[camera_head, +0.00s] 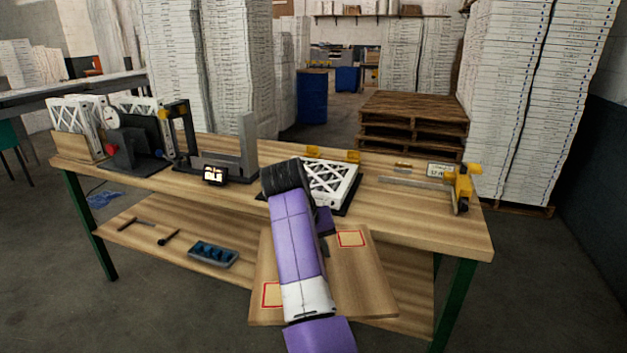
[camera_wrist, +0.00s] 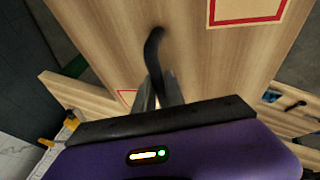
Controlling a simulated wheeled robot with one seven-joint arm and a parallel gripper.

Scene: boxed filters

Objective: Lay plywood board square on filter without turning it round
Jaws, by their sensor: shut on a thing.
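The plywood board (camera_head: 362,285) hangs in front of the bench, with red square outlines near two of its corners. My gripper (camera_wrist: 160,88) is shut on the board, whose broad face (camera_wrist: 105,45) fills much of the wrist view. A dark curved piece stands against that face at the fingers; I cannot tell whether it is a handle. In the head view my arm covers the grip and part of the board. The filter (camera_head: 331,180), a white frame with lattice, lies on a dark base on the bench behind the board. My arm hides its left part.
The wooden bench (camera_head: 420,226) carries a yellow clamp-like tool (camera_head: 461,187) at right and a small display (camera_head: 215,175) left of the filter. A blue-filled tray (camera_head: 213,253) lies on the lower shelf.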

